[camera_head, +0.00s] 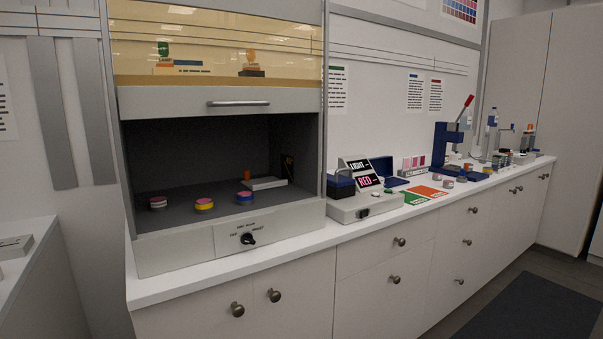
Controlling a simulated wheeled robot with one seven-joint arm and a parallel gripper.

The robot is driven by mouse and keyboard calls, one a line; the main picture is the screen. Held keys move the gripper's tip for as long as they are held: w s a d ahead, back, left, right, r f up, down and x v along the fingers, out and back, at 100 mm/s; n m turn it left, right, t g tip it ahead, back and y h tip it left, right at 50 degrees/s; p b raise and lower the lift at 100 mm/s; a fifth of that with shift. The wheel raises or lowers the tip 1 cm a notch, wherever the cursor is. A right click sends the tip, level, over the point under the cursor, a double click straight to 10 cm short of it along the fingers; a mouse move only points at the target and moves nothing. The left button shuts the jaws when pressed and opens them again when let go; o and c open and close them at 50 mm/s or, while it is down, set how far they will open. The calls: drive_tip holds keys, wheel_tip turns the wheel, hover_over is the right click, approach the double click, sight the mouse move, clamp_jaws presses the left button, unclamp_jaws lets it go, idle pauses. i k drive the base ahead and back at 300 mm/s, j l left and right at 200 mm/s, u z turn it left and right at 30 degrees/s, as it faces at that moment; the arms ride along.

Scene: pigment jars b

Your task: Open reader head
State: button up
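A light grey reader device (352,208) stands on the white counter, just right of the fume hood. A dark blue block with a handle-like top (341,186) sits on its left part and looks like the reader head. It appears lowered onto the device, though the view is too small to be sure. A black sign (362,173) reading "LIGHT" and "RED" stands behind the device. A small dark knob or button shows on the device's front. My gripper is not in view.
The fume hood (226,103) has its sash raised; three pigment jars (204,204) stand inside. Cabinet knobs protrude below the counter. Floor shows at lower right.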

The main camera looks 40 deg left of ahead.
sight(338, 187)
drive_tip(key=i+l+u, duration=0.15)
drive_tip(key=i+u, duration=0.35)
drive_tip(key=i+l+u, duration=0.25)
drive_tip(key=u, duration=0.2)
drive_tip(key=i+l+u, duration=0.5)
drive_tip(key=k+j, duration=0.05)
drive_tip(key=k, duration=0.05)
